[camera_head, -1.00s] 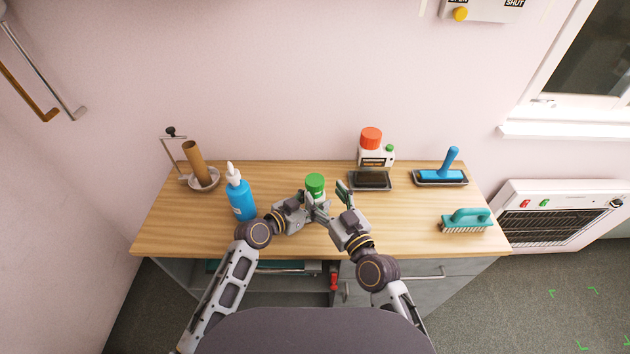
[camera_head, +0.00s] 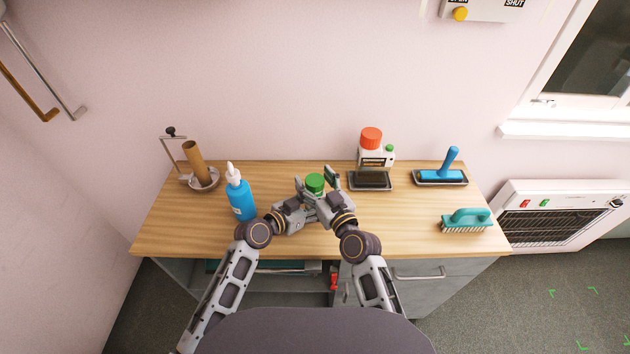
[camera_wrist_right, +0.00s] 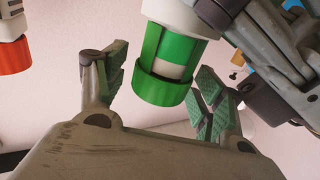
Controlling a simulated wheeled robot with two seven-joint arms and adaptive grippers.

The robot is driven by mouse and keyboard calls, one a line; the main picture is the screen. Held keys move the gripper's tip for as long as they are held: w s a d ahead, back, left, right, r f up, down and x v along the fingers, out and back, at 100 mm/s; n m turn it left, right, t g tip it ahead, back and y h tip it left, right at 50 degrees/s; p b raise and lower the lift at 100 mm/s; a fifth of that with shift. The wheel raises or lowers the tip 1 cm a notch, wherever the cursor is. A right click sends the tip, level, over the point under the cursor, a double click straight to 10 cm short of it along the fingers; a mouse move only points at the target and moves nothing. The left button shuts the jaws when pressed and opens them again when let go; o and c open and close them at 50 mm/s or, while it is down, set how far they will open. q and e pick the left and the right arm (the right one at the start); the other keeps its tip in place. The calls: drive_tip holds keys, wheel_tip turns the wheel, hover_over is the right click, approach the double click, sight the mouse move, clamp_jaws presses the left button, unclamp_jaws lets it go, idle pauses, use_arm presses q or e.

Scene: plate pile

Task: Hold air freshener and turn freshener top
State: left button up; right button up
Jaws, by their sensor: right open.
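The air freshener (camera_head: 315,187) has a green top and a pale body; it is above the front middle of the table, mostly hidden by my grippers. In the right wrist view its green top (camera_wrist_right: 160,88) appears upside down. My left gripper (camera_head: 303,192) is at the freshener's body from the left, and a dark finger of it lies against the body in the right wrist view. It appears shut on the body. My right gripper (camera_wrist_right: 160,75) is open, with its green-padded fingers on either side of the green top, a gap showing at the left finger.
A blue bottle (camera_head: 241,200) stands close to my left arm. Behind are a brown roll on a holder (camera_head: 194,160), an orange-capped container (camera_head: 371,140) and a dark tray (camera_head: 369,182). A blue-handled tool (camera_head: 450,165) and a teal brush (camera_head: 467,218) lie right.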

drive_tip(key=c, duration=1)
drive_tip(key=shift+c, duration=0.2)
